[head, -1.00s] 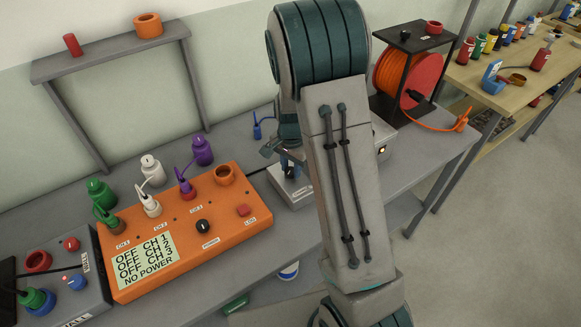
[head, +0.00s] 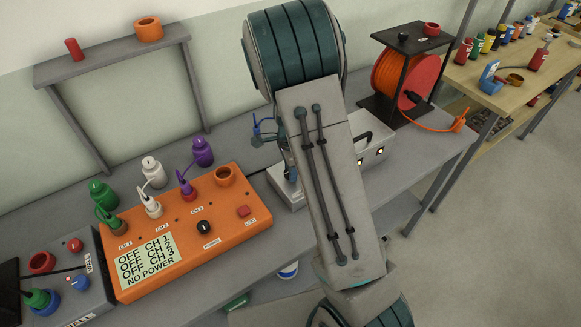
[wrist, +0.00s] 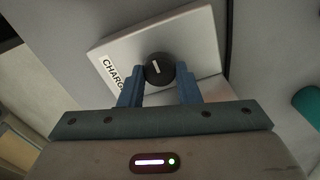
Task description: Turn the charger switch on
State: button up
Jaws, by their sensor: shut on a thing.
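The charger is a pale grey box (wrist: 198,42) with a label reading "CHARG", the rest cut off, in the wrist view. Its switch is a round black knob (wrist: 159,69) with a short white mark. My gripper (wrist: 159,76) has its two blue fingers on either side of the knob, shut on it. In the head view the charger (head: 284,192) shows only as a strip left of my arm, which hides its knob and most of my gripper.
An orange power unit (head: 200,248) stands left of the charger; its display reads channels OFF and NO POWER. A white box (head: 378,153) with a black handle and small lights is to the right. An orange cable reel (head: 400,80) stands behind it. Bench space near the right edge is clear.

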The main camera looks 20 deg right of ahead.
dwell(0.4)
jog(key=o, duration=0.7)
notch_tip(320, 180, up, 14)
jog(key=shift+b, duration=0.4)
jog(key=s+r+n+t, duration=0.1)
jog(key=s+r+n, duration=0.2)
jog(key=s+n, duration=0.5)
jog(key=s+r+n+t, duration=0.2)
jog(key=s+r+n, duration=0.2)
jog(key=s+n, duration=0.5)
jog(key=s, duration=0.4)
jog(key=shift+s+a+n, duration=0.3)
jog(key=shift+a, duration=0.1)
